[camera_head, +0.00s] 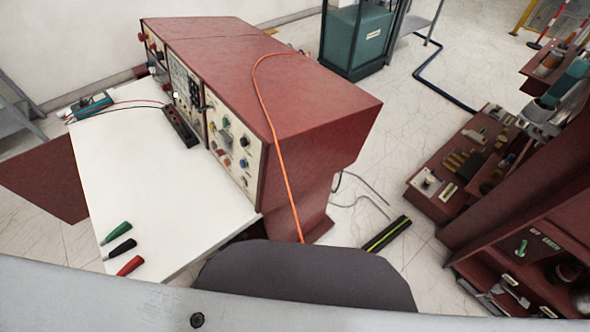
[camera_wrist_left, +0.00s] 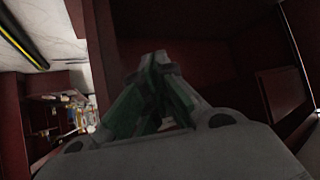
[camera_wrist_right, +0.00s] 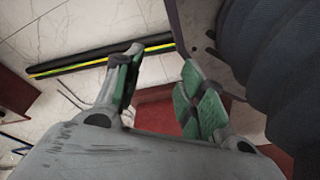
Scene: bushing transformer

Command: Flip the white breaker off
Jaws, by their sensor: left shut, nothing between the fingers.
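The red bench console (camera_head: 310,90) has a cream front panel (camera_head: 235,150) with knobs, sockets and small switches. I cannot pick out a white breaker for certain. In the left wrist view my left gripper (camera_wrist_left: 157,58) is shut and empty, its green-padded fingers together, in front of a dark red cabinet-like surface (camera_wrist_left: 215,60). I cannot tell its exact distance from that surface. In the right wrist view my right gripper (camera_wrist_right: 162,58) is open and empty, over the floor beside a dark ribbed chair-like thing (camera_wrist_right: 280,60).
A white tabletop (camera_head: 150,185) holds a meter (camera_head: 93,104) and green, black and red handles (camera_head: 120,246). A dark seat back (camera_head: 305,275) is in front. An orange cable (camera_head: 270,120) hangs over the console. Red equipment units (camera_head: 450,175) stand at right. A black-yellow strip (camera_head: 386,234) lies on the floor.

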